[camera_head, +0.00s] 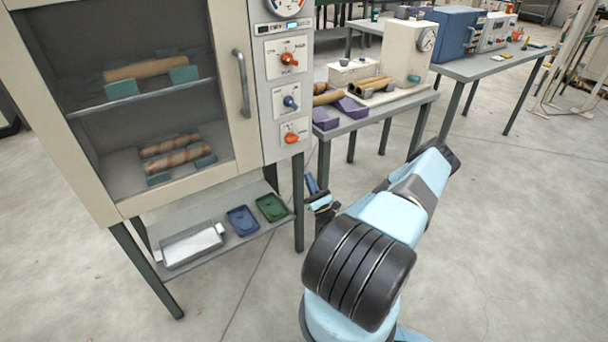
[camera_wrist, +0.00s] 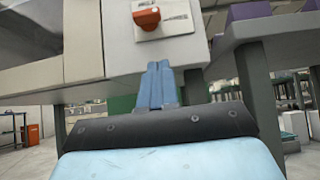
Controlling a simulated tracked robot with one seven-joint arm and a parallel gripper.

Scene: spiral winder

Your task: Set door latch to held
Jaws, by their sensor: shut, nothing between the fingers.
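The cabinet (camera_head: 110,208) has a glazed door with a grey handle (camera_head: 243,82), and the door looks closed. Its control panel (camera_head: 273,110) carries a top orange knob (camera_head: 289,59), a blue knob (camera_head: 290,102) and a bottom orange knob (camera_head: 291,137). The labels are too small to read, so I cannot tell which knob is the door latch. In the wrist view the orange knob on a white plate (camera_wrist: 147,17) is close, above my gripper. My gripper (camera_wrist: 159,66) is shut and empty, its blue fingers apart from the knob. In the head view my gripper (camera_head: 311,184) is below the panel.
Beneath the cabinet, a shelf holds a white tray (camera_head: 190,244), a blue tray (camera_head: 242,220) and a green tray (camera_head: 271,207). A cabinet leg (camera_head: 298,205) stands left of my gripper. To the right is a bench (camera_head: 385,103) with rolls and purple blocks. The floor at right is clear.

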